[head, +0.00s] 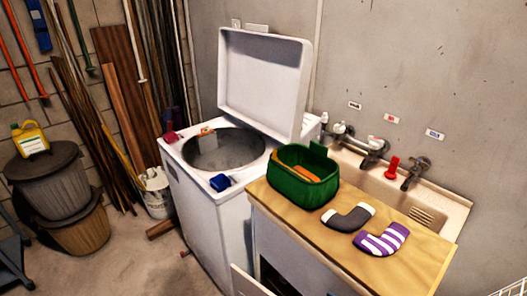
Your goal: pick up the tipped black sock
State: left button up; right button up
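A dark grey or black sock (349,218) with pale ends lies flat on the wooden counter (408,271), in front of the sink. A purple and white striped sock (382,240) lies just to its right and nearer the front, close beside it. A green basket (303,190) with something orange inside stands to its left on the counter. Neither of my grippers shows in the head view.
A white top-loading washer (222,215) with its lid (263,80) raised stands left of the counter. A blue item (220,182) sits on its front corner. A sink (430,205) with taps and a red item (392,167) is behind the socks. The counter's front right is clear.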

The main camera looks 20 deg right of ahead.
aim_at(359, 216)
jog(key=i+j+z, duration=0.1)
jog(key=z, duration=0.35)
jog(key=i+j+z, duration=0.1)
jog(key=z, duration=0.3)
jog(key=j+z, duration=0.3)
jog(key=z, duration=0.15)
jog(key=i+z, duration=0.1)
jog(key=z, duration=0.25)
jog(key=i+j+z, duration=0.15)
jog(key=z, duration=0.15)
